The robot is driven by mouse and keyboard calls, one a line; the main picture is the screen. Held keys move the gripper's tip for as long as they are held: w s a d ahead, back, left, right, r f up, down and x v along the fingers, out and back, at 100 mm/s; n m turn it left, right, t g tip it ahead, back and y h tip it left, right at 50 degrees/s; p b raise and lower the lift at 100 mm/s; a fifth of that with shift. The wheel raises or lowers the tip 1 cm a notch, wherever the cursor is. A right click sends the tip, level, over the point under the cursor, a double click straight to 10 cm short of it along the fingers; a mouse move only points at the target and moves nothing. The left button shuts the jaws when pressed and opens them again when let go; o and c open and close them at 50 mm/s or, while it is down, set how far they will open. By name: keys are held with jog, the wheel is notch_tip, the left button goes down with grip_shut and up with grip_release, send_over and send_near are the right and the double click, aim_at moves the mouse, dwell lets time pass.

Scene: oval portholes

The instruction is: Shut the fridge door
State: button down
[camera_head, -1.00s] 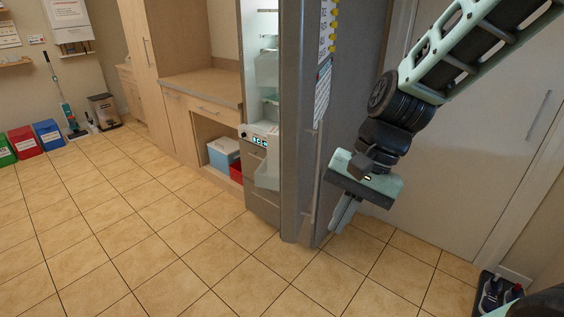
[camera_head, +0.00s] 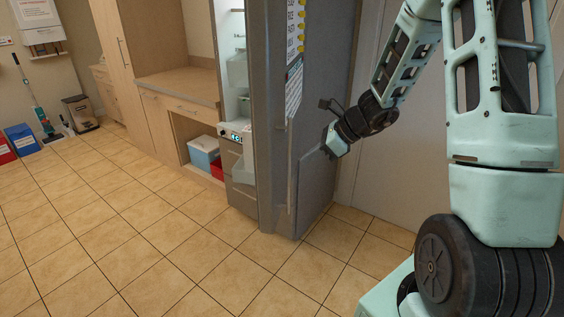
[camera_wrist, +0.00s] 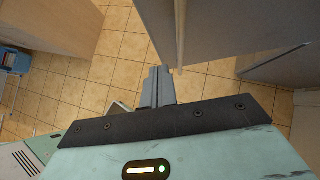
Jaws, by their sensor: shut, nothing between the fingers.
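The grey fridge door (camera_head: 318,90) stands open in the head view, its outer face turned to the right. The lit fridge interior (camera_head: 235,70) shows to the left of the door. My gripper (camera_head: 337,142) is at the lower outer face of the door, to the right of the handle; its fingers are hard to see there. In the wrist view my gripper (camera_wrist: 158,75) is shut and empty, close to the door (camera_wrist: 222,30). I cannot tell if it touches.
A wooden counter (camera_head: 180,84) with a blue-white box (camera_head: 204,152) beneath stands left of the fridge. A bin (camera_head: 80,113) and mop are far left. The tiled floor (camera_head: 150,230) in front is clear. A pale wall lies behind my arm.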

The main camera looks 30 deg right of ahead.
aim_at(273, 170)
jog(key=shift+w+a+f+p, duration=0.35)
jog(key=shift+w+a+f, duration=0.2)
jog(key=shift+w+a, duration=0.3)
jog(key=shift+w+a+f+p, duration=0.3)
jog(key=shift+w+a+f, duration=0.25)
jog(key=shift+w+a, duration=0.35)
jog(key=shift+w+a+f+p, duration=0.35)
jog(key=shift+w+a+f, duration=0.3)
jog(key=shift+w, duration=0.3)
jog(key=shift+a+r, duration=0.1)
